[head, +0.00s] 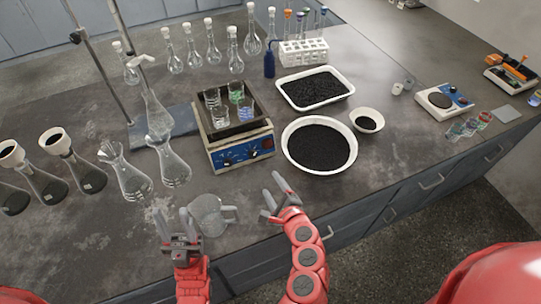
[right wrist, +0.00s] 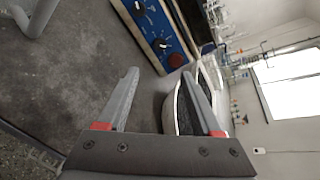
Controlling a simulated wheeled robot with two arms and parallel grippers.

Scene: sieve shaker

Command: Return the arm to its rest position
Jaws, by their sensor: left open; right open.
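My right gripper (head: 270,187) is open and empty above the front part of the bench, between the clear glass jug (head: 207,214) and the large white bowl of black grains (head: 291,160). In the right wrist view its two fingers (right wrist: 160,74) stand apart with nothing between them. The bowl (right wrist: 207,75) is partly hidden behind one finger there. My left gripper (head: 174,213) is open and empty at the bench's front, just left of the jug. I cannot tell whether it touches the jug.
The shaker with a blue panel (head: 240,152) holds several beakers behind the grippers. Glass flasks (head: 126,177) stand at the left. A white tray of black grains (head: 345,94), a small bowl (head: 354,119) and a scale (head: 430,106) lie right.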

